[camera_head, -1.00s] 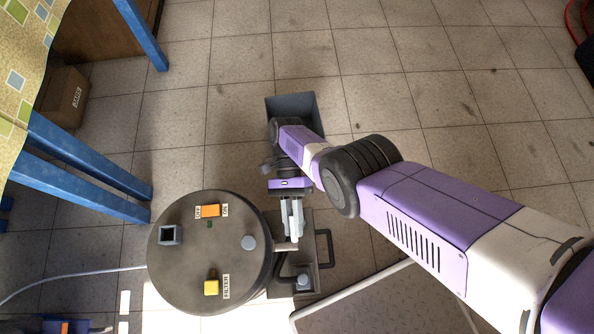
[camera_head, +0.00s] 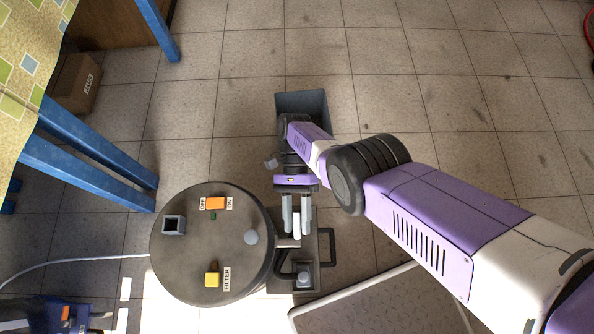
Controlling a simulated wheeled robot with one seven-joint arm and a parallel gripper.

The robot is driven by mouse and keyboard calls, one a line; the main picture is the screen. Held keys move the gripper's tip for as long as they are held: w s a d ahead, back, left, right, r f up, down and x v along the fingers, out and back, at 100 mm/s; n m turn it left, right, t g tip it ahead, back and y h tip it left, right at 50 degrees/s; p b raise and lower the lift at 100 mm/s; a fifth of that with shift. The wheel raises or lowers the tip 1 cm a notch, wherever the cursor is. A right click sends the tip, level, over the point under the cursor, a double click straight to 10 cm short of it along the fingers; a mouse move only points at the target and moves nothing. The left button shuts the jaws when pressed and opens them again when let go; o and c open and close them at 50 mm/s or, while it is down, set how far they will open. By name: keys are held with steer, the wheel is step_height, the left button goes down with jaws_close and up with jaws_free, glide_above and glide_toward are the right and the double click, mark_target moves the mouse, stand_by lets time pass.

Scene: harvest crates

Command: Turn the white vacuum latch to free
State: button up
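The white vacuum latch (camera_head: 297,226) is a short white bar just right of the round dark vacuum drum (camera_head: 168,262) in the head view. It points roughly up the picture, above a grey base plate (camera_head: 310,246). My gripper (camera_head: 297,231) reaches down from above in the picture. Its two grey fingers stand apart, one on each side of the white bar. I cannot tell whether either finger touches it. The latch's lower end and pivot are partly unclear at this size.
The drum top carries an orange OFF/ON switch (camera_head: 215,203), a yellow FILTER knob (camera_head: 212,279) and a grey button (camera_head: 251,237). A black handle (camera_head: 330,246) stands right of the latch. Blue table legs (camera_head: 92,150) are at left. A grey bin (camera_head: 302,101) lies beyond my wrist.

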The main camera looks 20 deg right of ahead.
mark_target(297, 221)
step_height(297, 221, up, 20)
steer(key=p, duration=1.9)
steer(key=shift+p, duration=0.35)
